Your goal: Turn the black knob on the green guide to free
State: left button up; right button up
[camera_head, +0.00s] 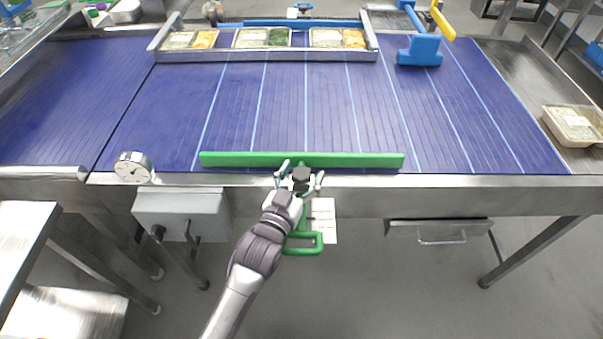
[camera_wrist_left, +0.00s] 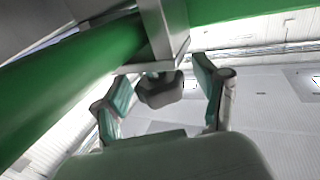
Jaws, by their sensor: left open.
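The green guide (camera_head: 340,160) is a long bar lying across the front edge of the blue conveyor, with a green loop handle (camera_head: 303,249) hanging below it. The black knob (camera_head: 302,173) is at the middle of the guide, by the belt's front rail. It also shows in the left wrist view (camera_wrist_left: 160,91), under a metal bracket. My left gripper (camera_head: 299,179) is open, with a finger on either side of the knob and a gap visible in the left wrist view (camera_wrist_left: 162,95). I cannot tell the knob's setting. My right gripper is not in view.
Filled trays (camera_head: 262,37) stand in a metal-edged rack at the belt's far side. A blue scraper-like tool (camera_head: 419,51) is at the far right. A round dial (camera_head: 133,167) sits at the front left. A tray (camera_head: 574,124) lies at right. The mid-belt is clear.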

pick_arm(q)
jog(key=shift+s, duration=0.15)
jog(key=v, duration=1.1)
jog(key=shift+s+a, duration=0.2)
jog(key=shift+s, duration=0.15)
jog(key=shift+f, duration=0.1)
